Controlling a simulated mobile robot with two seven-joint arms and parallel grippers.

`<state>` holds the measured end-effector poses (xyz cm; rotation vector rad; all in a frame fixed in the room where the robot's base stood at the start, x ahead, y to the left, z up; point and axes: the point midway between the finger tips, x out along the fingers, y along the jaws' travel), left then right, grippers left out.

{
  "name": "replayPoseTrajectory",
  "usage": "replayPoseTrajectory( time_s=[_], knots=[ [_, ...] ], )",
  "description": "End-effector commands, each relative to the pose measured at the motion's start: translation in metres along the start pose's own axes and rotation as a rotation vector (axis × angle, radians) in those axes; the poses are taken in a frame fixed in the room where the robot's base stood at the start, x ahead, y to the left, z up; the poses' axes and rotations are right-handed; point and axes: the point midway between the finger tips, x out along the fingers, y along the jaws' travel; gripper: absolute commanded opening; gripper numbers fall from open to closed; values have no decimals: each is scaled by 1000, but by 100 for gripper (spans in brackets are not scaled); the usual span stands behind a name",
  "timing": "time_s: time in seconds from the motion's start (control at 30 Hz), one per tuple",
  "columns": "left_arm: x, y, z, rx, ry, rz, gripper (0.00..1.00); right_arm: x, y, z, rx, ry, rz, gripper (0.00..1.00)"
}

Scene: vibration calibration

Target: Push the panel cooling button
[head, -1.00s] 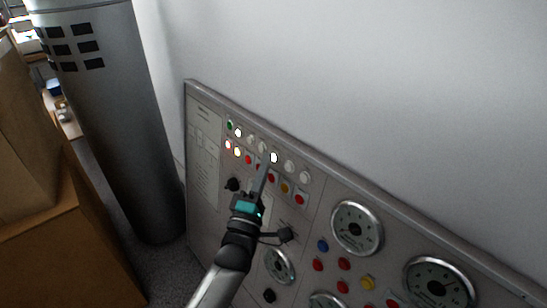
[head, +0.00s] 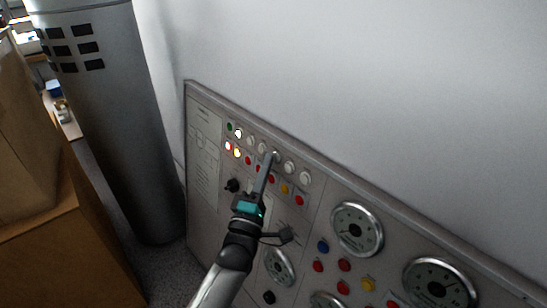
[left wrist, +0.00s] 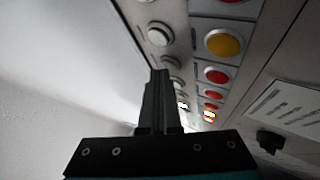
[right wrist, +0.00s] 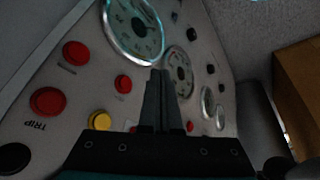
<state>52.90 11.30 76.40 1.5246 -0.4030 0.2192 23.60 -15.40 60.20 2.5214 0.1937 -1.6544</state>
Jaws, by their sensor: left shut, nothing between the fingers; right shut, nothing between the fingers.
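The grey control panel (head: 212,116) stands against the wall, with a row of round white buttons (head: 289,167) above a row of red and amber ones (head: 285,188). Labels there are too small to read, so I cannot tell which button is panel cooling. My left gripper (head: 271,155) is shut and empty, its tips at a white button (head: 276,157) and partly covering it; contact is unclear. The left wrist view shows its shut fingers (left wrist: 158,75) along the white row (left wrist: 159,34). My right gripper (right wrist: 161,75) is shut and empty, before the gauges.
Large round gauges (head: 357,230) and red, blue and yellow buttons fill the panel's right part. A grey cylinder (head: 110,130) and cardboard boxes (head: 60,250) stand at the left. The wall (head: 350,80) above the panel is bare.

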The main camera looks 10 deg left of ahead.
Motion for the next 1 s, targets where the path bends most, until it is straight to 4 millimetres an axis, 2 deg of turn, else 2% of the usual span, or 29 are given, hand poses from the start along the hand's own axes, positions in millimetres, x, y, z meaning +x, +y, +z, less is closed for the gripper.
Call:
replayPoseTrajectory(
  time_s=[0.2, 0.57, 1.0],
  knots=[
    [-8, 7, -5, 0, -1, -1, 0, -10, 0, -4, 0, 0, 0, 0],
    [-10, 7, -6, 0, 0, -1, 0, -10, 0, -4, 0, 0, 0, 0],
    [-38, 29, -27, 2, -1, -2, 0, -36, 1, -16, 0, 0, 0, 0]
  ],
)
